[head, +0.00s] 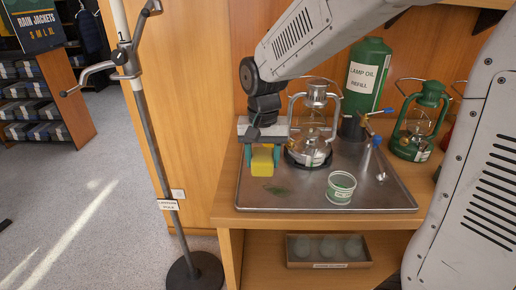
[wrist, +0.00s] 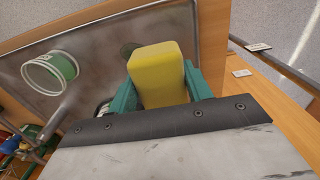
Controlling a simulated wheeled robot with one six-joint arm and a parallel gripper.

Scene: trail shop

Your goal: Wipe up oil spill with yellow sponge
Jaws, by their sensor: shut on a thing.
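My gripper (head: 263,161) is shut on a yellow sponge (head: 262,159) over the left part of the metal tray (head: 300,203). The sponge also shows in the wrist view (wrist: 158,73), between the green fingers. A dark greenish oil spill (head: 277,190) lies on the tray, just in front of the sponge and slightly right of it. In the wrist view part of the spill (wrist: 129,48) shows past the sponge's far end, and the rest is hidden. I cannot tell whether the sponge touches the tray.
A silver lantern (head: 312,150) stands close right of my gripper. A small green-labelled cup (head: 341,187) stands right of the spill. A lamp oil refill bottle (head: 366,77), a green lantern (head: 420,125) and a tap-like metal fitting (head: 373,150) are farther right. A pole stand (head: 160,150) is at left.

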